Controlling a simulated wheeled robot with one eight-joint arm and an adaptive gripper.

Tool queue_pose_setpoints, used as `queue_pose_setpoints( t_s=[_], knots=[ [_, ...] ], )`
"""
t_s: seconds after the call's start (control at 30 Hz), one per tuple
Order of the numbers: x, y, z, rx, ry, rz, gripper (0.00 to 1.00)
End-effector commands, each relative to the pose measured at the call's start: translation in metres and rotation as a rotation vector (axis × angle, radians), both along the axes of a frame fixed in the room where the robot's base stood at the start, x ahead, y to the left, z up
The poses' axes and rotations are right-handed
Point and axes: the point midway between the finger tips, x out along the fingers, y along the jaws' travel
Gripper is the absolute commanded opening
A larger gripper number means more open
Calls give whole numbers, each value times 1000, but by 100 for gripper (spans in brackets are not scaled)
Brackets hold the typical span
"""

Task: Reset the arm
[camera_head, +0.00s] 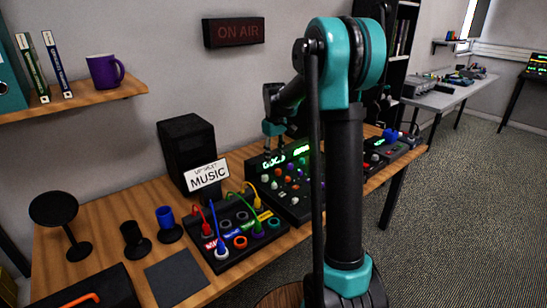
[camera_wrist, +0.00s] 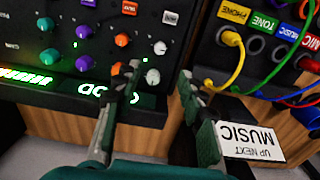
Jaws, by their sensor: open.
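In the head view my gripper (camera_head: 276,143) hangs over the back of the mixer, small and partly shaded. My teal and black arm rises in the foreground and hides part of the mixer. The patch box (camera_head: 238,246) is left of the mixer in the head view, with red, blue, green and yellow cables plugged in. In the wrist view the patch box (camera_wrist: 207,62) is to the right of my gripper.
A sign reading "MUSIC" (camera_head: 206,175) stands behind the patch box, by a black speaker (camera_head: 187,145). A dark cup (camera_head: 133,238), a blue cup (camera_head: 168,222) and a black round stand (camera_head: 66,217) are on the left of the wooden table (camera_head: 100,226). A shelf (camera_head: 78,100) overhangs the left.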

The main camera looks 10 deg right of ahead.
Motion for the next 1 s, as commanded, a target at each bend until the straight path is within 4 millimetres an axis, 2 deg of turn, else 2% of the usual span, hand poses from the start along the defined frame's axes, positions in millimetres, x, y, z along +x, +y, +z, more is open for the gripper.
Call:
queue_pose_setpoints(
  t_s=[0.13, 0.27, 0.57, 0.8, 0.9, 1.0],
  knots=[
    [-11, -3, 0, 1, -13, -19, 40],
    [-45, -9, -4, 6, -52, -78, 40],
    [-159, -27, -30, 35, -187, -276, 40],
    [-250, -36, -67, 71, -290, -428, 40],
    [-279, -38, -82, 84, -322, -478, 40],
    [-298, -40, -93, 96, -345, -512, 40]
  ],
)
